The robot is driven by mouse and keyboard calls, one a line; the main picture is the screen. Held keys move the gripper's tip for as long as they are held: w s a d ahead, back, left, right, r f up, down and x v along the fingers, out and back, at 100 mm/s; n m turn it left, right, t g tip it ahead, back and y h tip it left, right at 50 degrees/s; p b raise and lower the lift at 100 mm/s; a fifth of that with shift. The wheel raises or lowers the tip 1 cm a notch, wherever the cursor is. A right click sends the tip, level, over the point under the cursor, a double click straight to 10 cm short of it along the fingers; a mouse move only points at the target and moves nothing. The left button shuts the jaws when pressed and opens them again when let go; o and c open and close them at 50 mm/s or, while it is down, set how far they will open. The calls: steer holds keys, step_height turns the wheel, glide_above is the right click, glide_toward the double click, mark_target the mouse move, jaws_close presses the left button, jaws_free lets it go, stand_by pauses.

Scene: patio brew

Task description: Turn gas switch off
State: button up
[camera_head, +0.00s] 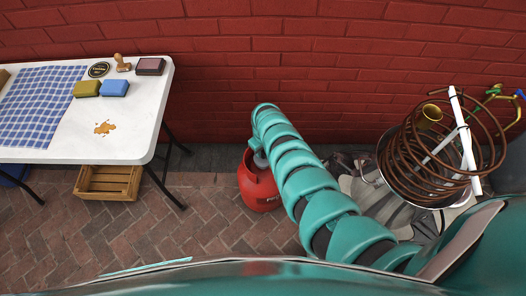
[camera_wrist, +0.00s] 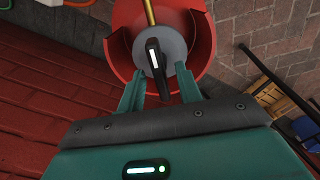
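The red gas cylinder (camera_head: 262,193) stands on the brick floor by the wall in the head view, partly behind my teal arm. In the wrist view its red collar (camera_wrist: 196,27) surrounds a grey round valve top (camera_wrist: 174,44). The gas switch (camera_wrist: 154,55) is a black lever with a white mark, and a brass-coloured pipe (camera_wrist: 149,12) runs from it toward the top of the picture. My gripper (camera_wrist: 156,84) is open, with one teal finger on each side of the lever and visible gaps between. My gripper is hidden in the head view.
A white table (camera_head: 140,125) with a cloth (camera_head: 42,105), sponges and small items stands at the left. A wooden crate (camera_head: 108,183) sits beneath it. A copper coil (camera_head: 403,160) in a metal pot is at the right. The red brick wall (camera_head: 300,60) is close behind the cylinder.

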jaws_close()
steer(key=shift+m, duration=0.4)
steer(key=m, duration=0.4)
steer(key=shift+w, duration=0.1)
steer(key=m+b, duration=0.1)
steer(key=m, duration=0.3)
steer(key=shift+d, duration=0.1)
steer(key=m+b, duration=0.2)
steer(key=m, duration=0.3)
steer(key=shift+m, duration=0.4)
steer(key=shift+d+m+b, duration=0.1)
steer(key=shift+m+b, duration=0.5)
steer(key=shift+m, duration=1.4)
